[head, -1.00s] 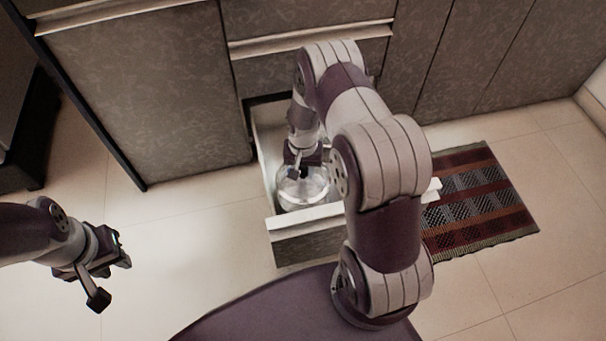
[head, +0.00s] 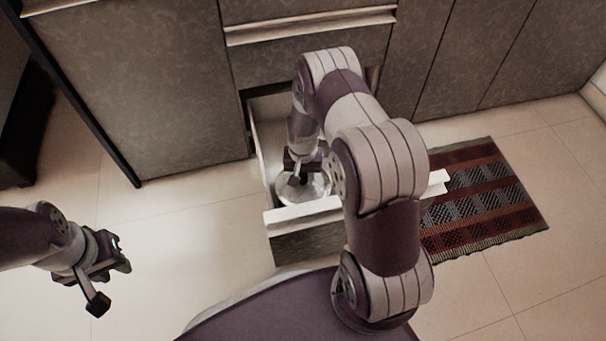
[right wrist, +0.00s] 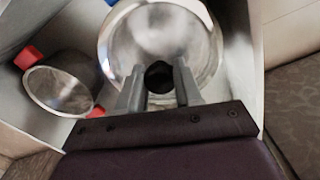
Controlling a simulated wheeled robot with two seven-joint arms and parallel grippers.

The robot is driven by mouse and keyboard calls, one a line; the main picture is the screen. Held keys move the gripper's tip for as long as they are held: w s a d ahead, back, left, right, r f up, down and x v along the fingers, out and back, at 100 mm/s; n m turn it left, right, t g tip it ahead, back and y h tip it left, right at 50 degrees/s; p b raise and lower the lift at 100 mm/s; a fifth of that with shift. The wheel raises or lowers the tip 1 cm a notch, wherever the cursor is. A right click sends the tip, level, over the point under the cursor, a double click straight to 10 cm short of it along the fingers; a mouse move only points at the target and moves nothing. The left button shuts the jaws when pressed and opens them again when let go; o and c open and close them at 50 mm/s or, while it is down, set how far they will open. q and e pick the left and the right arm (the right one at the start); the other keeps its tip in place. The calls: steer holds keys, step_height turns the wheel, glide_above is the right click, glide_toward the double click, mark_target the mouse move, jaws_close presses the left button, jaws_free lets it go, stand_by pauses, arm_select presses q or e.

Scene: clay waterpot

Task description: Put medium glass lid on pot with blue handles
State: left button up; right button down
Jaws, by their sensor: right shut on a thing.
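A round glass lid (right wrist: 190,35) with a metal rim and black knob (right wrist: 158,77) is in the right wrist view. My right gripper (right wrist: 158,88) is shut on the knob. In the head view, the right gripper (head: 299,178) holds the lid (head: 318,188) inside the open drawer. My left gripper (head: 108,282) is open and empty over the floor at left.
A pot with red handles (right wrist: 60,90) stands left of the lid in the right wrist view. The drawer's front wall (head: 305,215) and side walls are close around. A striped mat (head: 485,205) lies right of the drawer. My right arm hides part of the drawer.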

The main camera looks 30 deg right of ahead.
steer(key=shift+p, duration=0.3)
steer(key=shift+s+f, duration=0.1)
steer(key=shift+f, duration=0.05)
stand_by(0.7)
steer(key=c, duration=0.7)
jaws_free()
step_height(320, 180, up, 13)
steer(key=p, duration=0.8)
steer(key=shift+f, duration=0.2)
